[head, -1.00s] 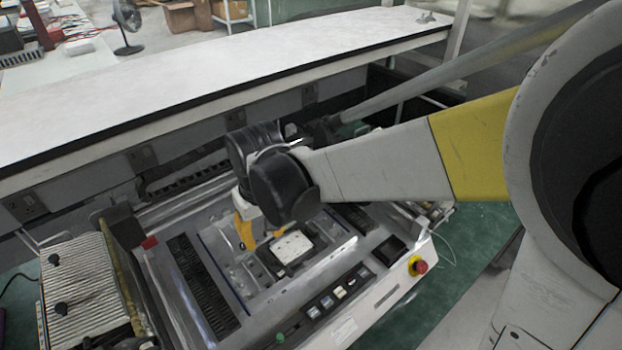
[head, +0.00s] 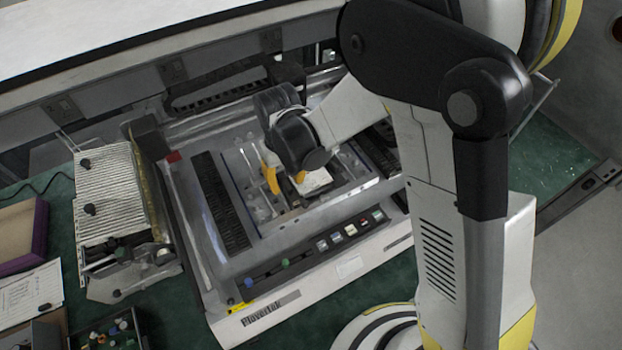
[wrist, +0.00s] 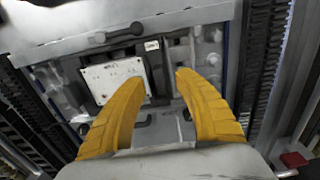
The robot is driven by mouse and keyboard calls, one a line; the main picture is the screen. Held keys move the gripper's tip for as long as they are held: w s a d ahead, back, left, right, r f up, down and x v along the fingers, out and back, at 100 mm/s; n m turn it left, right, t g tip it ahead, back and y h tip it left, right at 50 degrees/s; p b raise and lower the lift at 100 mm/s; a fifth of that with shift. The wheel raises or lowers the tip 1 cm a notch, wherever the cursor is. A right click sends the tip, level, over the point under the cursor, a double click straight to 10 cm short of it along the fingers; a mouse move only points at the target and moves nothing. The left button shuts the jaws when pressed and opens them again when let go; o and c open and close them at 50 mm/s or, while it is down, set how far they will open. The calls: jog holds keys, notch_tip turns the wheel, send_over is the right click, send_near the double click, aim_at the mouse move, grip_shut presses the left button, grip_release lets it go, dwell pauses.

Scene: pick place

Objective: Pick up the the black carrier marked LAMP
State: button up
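The black carrier (wrist: 157,62) lies in the machine's recessed bed, ahead of my gripper in the wrist view. A small white label (wrist: 152,45) sits near its far edge; its lettering is too small to read surely. A pale plate with dark dots (wrist: 112,77) lies on the carrier. My gripper (wrist: 161,82) has two yellow fingers spread apart with nothing between them. The left fingertip overlaps the pale plate in the picture; contact cannot be told. In the head view, my gripper (head: 286,179) is above the bed, just left of the plate (head: 315,181), and partly hides the carrier.
The machine (head: 300,270) has raised rails and a front row of buttons. A ribbed unit (head: 105,190) stands at its left. A box of small parts (head: 105,332) lies at the lower left. A long white bench (head: 130,45) runs behind.

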jog(key=shift+f, duration=0.85)
grip_shut()
jog(key=shift+r, duration=0.15)
